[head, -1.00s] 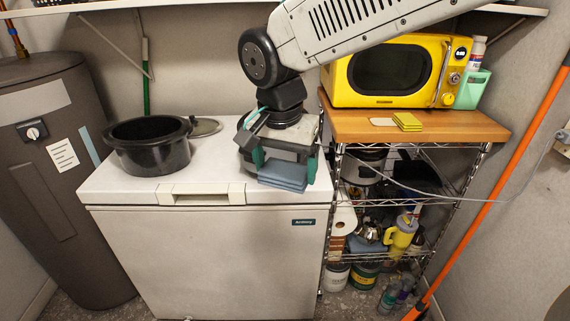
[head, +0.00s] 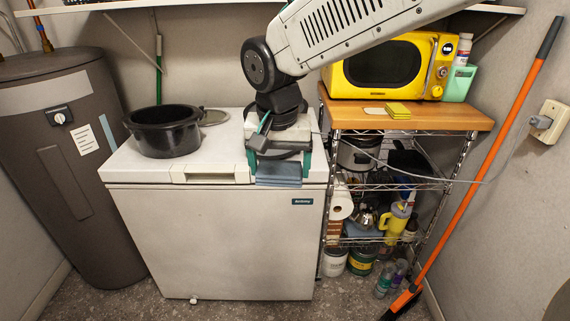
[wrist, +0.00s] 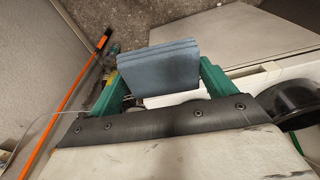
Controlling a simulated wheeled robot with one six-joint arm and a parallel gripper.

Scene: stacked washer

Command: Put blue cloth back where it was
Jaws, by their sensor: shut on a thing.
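The blue cloth (head: 279,182) is a folded, flat stack. My gripper (head: 280,166) is shut on it, one green finger on each side. In the head view it shows in front of the right part of the white chest freezer, near the lid's front edge. I cannot tell how far it is from the freezer. In the wrist view the cloth (wrist: 160,68) spans between the green fingers (wrist: 160,80), with grey speckled floor behind it.
A black pot (head: 165,131) stands on the freezer lid (head: 150,172) at left. At right is a wire rack with a wooden top (head: 450,116) holding a yellow microwave (head: 385,66) and yellow sponges (head: 397,110). An orange-handled broom (head: 478,185) leans on the right wall.

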